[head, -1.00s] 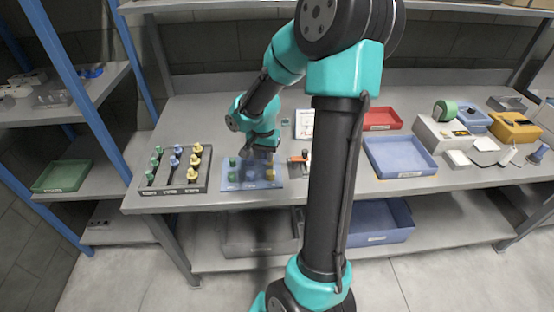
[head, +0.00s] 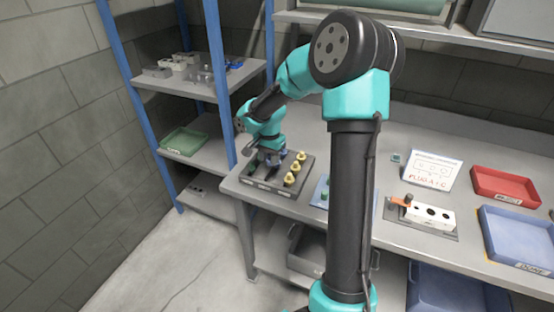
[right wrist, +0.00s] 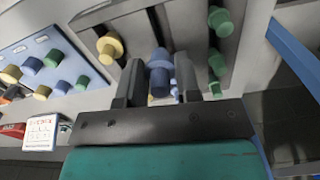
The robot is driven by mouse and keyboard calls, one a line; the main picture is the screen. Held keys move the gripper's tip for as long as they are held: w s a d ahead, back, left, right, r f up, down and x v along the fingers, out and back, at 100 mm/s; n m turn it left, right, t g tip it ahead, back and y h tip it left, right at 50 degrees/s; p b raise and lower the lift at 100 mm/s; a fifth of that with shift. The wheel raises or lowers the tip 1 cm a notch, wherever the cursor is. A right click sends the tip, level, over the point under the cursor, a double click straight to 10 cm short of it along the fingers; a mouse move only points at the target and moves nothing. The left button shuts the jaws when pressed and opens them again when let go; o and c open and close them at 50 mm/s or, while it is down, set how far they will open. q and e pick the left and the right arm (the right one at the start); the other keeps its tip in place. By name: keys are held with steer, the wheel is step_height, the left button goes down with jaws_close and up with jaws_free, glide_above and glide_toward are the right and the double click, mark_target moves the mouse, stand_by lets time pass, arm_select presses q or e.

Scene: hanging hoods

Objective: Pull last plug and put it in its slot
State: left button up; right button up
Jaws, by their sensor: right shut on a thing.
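My right gripper (head: 268,160) is over the dark slotted rack (head: 243,178) at the table's left end. It is shut on a blue plug (right wrist: 159,80), which sits between the fingers in the right wrist view. Yellow plugs (head: 295,168) stand in the rack's right row. In the right wrist view, green plugs (right wrist: 220,20) and a yellow plug (right wrist: 110,46) stand on either side of the held plug. I cannot tell whether the held plug is seated in the rack. My left gripper is not in view.
A blue board (right wrist: 70,66) with several coloured plugs lies beside the rack, partly behind my arm in the head view. Further right are a white card (head: 432,170), a white block with holes (head: 432,216), a red tray (head: 505,187) and a blue tray (head: 520,238).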

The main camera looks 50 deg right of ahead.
mark_target(269, 165)
steer(key=shift+w, duration=0.1)
steer(key=shift+f, duration=0.1)
stand_by(0.3)
steer(key=shift+f, duration=2.25)
steer(key=shift+f, duration=0.95)
stand_by(0.5)
steer(key=o, duration=1)
step_height(269, 165, up, 17)
steer(key=shift+r, duration=0.2)
stand_by(0.4)
